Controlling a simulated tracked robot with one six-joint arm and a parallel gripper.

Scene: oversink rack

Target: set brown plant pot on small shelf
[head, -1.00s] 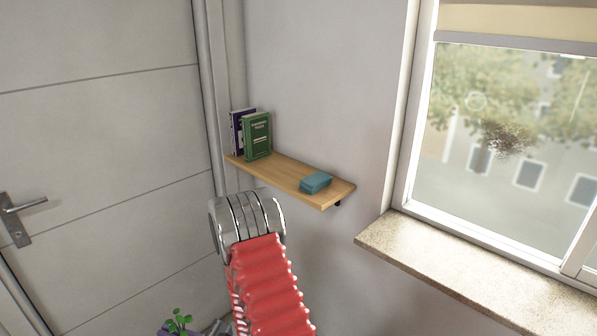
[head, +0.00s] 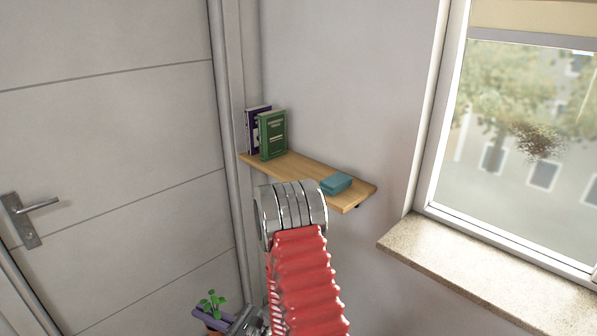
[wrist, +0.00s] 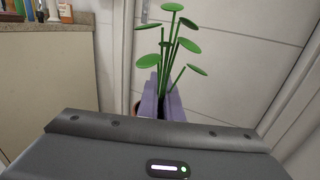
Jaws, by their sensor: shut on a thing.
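The brown plant pot (head: 213,330) shows only in part at the bottom of the head view, with a green plant (head: 212,303) rising from it. My gripper (head: 222,315), with purple fingers, is shut on the pot, low and left of the shelf. In the wrist view the plant (wrist: 172,50) stands upright beyond the fingers, and a sliver of the pot (wrist: 137,106) shows at their left. The small shelf (head: 300,174) is a wooden board on the wall. My red-sleeved arm stands in front of part of its front edge.
Two upright books, one green (head: 273,135) and one purple (head: 254,128), stand at the shelf's left end. A teal box (head: 336,184) lies near its right end. Bare board shows between them. A door (head: 120,150) is at left, a window sill (head: 470,262) at right.

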